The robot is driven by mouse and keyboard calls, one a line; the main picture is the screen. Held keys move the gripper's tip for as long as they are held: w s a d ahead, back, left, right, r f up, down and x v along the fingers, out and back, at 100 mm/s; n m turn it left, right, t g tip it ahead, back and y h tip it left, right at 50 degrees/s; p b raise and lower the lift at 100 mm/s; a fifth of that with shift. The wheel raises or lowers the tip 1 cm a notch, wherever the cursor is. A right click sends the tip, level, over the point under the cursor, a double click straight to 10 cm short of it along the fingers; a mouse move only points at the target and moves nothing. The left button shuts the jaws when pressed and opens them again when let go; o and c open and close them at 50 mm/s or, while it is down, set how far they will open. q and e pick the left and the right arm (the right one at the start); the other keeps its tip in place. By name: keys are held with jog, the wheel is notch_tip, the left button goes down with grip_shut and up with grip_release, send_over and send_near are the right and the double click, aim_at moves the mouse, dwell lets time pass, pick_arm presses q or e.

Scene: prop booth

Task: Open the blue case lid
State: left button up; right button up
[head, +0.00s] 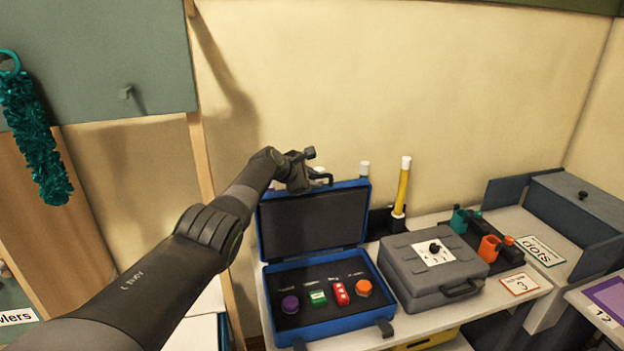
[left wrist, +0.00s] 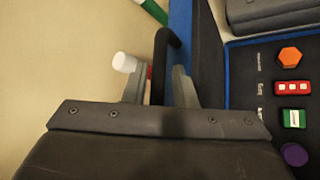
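The blue case (head: 327,329) stands on the white table with its lid (head: 314,221) raised and roughly upright, leaning toward the back wall. Its dark lining holds a purple knob (head: 290,304), a green block (head: 318,298), a red block (head: 340,293) and an orange hexagon (head: 363,288). My left gripper (head: 313,168) is at the lid's top edge. In the left wrist view its fingers (left wrist: 160,85) stand on either side of a black handle (left wrist: 161,60), with narrow gaps showing beside it. The lid's blue rim (left wrist: 180,22) is close by. My right gripper is not in view.
A closed grey case (head: 430,270) stands right of the blue case. Behind are a yellow tube (head: 403,188) and another white-capped tube (head: 364,169). The wall is close behind the lid.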

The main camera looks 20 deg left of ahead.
pick_arm(q)
jog(key=shift+o, duration=0.4)
jog(key=shift+s+f, duration=0.1)
jog(key=shift+s, duration=0.05)
jog(key=shift+s+a+r+p, duration=0.15)
jog(key=shift+s+r+p, duration=0.15)
jog(key=shift+p, duration=0.4)
jog(key=shift+p+v, duration=0.75)
jog(key=shift+v, duration=0.2)
jog(key=shift+s+a+r, duration=0.15)
jog(key=shift+a, duration=0.1)
jog(key=shift+v, duration=1.1)
jog(key=b+v, duration=0.3)
jog(key=v, duration=0.9)
jog(key=shift+d, duration=0.25)
jog(key=shift+r, duration=0.1)
